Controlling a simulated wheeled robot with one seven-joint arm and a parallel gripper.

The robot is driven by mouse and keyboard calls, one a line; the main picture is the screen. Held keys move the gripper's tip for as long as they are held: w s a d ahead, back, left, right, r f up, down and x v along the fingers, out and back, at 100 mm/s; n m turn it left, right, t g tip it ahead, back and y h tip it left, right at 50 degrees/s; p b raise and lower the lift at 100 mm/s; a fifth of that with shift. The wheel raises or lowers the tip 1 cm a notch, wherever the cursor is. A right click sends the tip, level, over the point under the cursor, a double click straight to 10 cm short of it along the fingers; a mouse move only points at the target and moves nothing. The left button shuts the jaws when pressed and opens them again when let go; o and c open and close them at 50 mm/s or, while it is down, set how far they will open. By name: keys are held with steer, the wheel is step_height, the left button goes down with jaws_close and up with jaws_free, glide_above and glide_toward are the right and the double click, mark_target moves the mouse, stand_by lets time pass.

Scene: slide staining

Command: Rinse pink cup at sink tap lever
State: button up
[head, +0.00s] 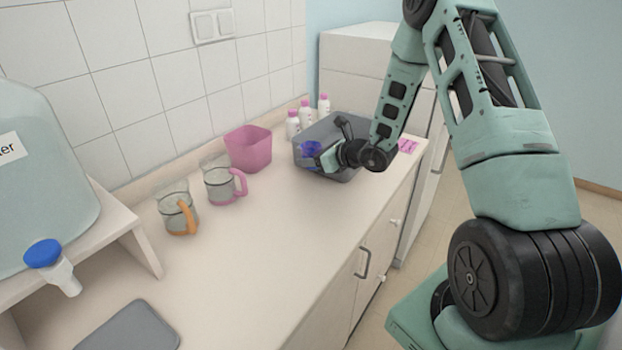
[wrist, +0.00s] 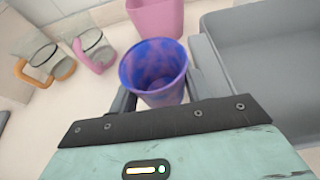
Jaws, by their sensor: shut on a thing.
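My gripper (head: 326,159) is shut on a blue-purple cup (head: 311,149). In the wrist view the cup (wrist: 154,62) stands between the two fingers, mouth towards the camera, with pinkish patches inside. The gripper is at the near left edge of a grey basin (head: 348,172). A clear glass cup with a pink handle (head: 219,186) stands on the counter to the left, apart from the gripper. A water container (head: 35,170) at the far left has a tap with a blue top (head: 43,252). No other tap shows clearly.
A pink square bin (head: 249,150) and an orange-handled glass cup (head: 177,213) stand along the wall. Several white bottles with pink caps (head: 305,112) stand behind the basin. A grey pad (head: 128,328) lies at the front left. The middle counter is clear.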

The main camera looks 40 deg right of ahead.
mark_target(312, 190)
steer(key=shift+f+p, duration=0.65)
steer(key=shift+f, duration=3.6)
steer(key=shift+f, duration=0.2)
steer(key=o, duration=0.9)
steer(key=shift+o, duration=0.3)
steer(key=shift+r, duration=0.1)
steer(key=shift+r, duration=0.1)
